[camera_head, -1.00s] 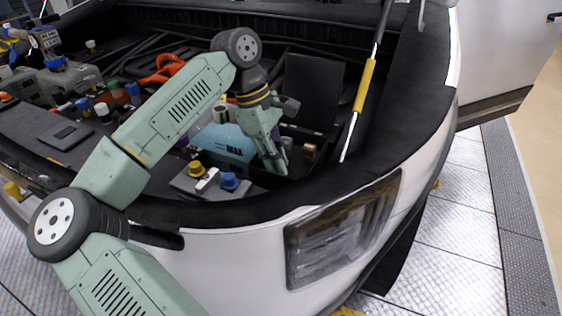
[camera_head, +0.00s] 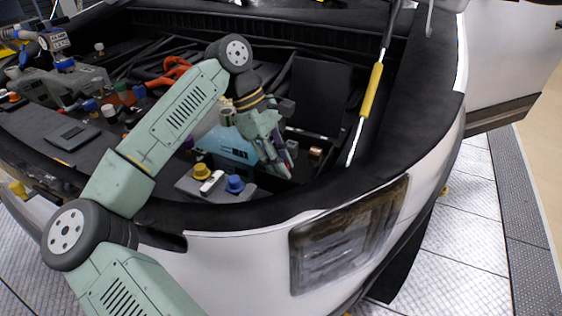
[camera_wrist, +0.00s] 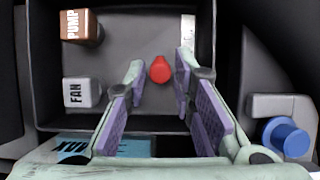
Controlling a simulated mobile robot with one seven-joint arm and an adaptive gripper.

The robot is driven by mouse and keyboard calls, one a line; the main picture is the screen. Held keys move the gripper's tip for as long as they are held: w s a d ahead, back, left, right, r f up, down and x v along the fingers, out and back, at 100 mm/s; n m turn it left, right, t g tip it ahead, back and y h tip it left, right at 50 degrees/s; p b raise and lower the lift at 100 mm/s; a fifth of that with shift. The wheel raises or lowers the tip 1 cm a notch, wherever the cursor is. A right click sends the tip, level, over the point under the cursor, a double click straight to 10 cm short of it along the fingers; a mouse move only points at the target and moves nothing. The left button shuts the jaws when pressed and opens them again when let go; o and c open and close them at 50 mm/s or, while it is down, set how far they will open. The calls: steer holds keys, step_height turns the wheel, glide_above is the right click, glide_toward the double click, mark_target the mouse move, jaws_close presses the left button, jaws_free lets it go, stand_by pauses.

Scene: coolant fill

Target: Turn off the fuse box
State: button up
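The fuse box is an open black box with a dark raised lid (camera_head: 316,90) in the head view. My gripper (camera_wrist: 161,82) is open, with purple-padded fingers left and right of the red knob and visible gaps on both sides. In the head view my gripper (camera_head: 280,160) points down into the box, and the knob is hidden.
A blue container (camera_head: 228,143) stands left of the box. A panel with a yellow cap (camera_head: 201,171) and a blue cap (camera_head: 235,184) lies near the front edge; the blue cap shows in the wrist view (camera_wrist: 285,138). A yellow-sleeved prop rod (camera_head: 369,90) rises to the right.

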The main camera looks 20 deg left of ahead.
steer(key=v, duration=1.2)
stand_by(0.5)
